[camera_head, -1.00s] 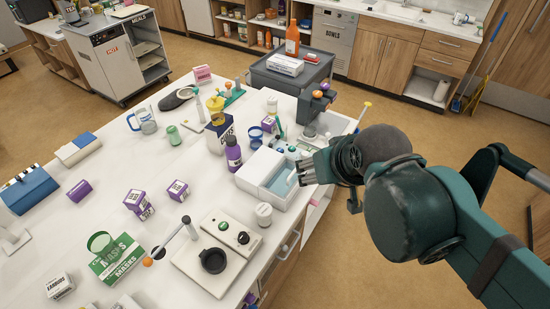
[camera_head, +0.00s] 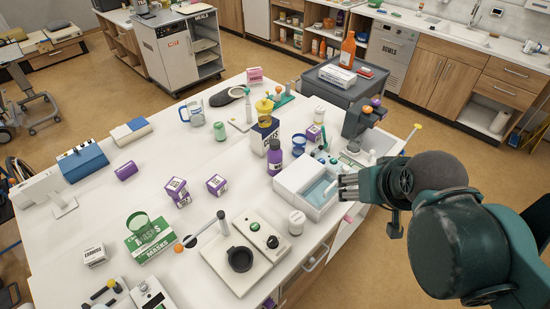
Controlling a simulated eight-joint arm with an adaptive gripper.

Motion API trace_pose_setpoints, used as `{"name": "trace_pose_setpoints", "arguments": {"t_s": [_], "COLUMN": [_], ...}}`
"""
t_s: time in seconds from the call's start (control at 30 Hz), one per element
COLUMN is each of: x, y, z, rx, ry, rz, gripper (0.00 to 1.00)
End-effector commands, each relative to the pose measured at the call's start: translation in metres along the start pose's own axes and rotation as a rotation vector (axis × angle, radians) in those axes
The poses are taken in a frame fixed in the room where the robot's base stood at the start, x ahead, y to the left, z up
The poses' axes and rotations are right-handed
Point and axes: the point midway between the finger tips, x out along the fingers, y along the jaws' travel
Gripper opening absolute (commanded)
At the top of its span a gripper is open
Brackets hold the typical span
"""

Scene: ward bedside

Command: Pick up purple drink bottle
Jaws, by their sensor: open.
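The purple drink bottle (camera_head: 274,158) stands upright on the white table (camera_head: 100,207), with a dark cap and a pale label. It is just behind the left end of a white tray with a blue inside (camera_head: 283,187). My gripper (camera_head: 345,187) is at the right edge of that tray, to the right of the bottle and apart from it. Its fingers point left and are open, with nothing seen between them. The bottle's lower right side is close to the tray.
A box with a yellow top (camera_head: 262,136) stands close behind the bottle, and a blue cup (camera_head: 299,145) to its right. A white jar (camera_head: 296,222) and a scale-like device (camera_head: 245,255) stand in front. The table left of the bottle is largely clear.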

Motion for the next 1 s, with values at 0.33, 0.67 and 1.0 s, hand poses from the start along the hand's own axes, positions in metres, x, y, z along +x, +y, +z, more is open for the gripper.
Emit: {"name": "trace_pose_setpoints", "arguments": {"t_s": [0.33,0.67,1.0], "x": [0.0,-0.012,-0.043], "y": [0.0,0.0,0.0], "z": [0.0,-0.009,-0.031], "rx": [0.0,0.0,0.0], "ry": [0.0,0.0,0.0], "rz": [0.0,0.0,0.0], "gripper": [0.57,0.57,0.57]}}
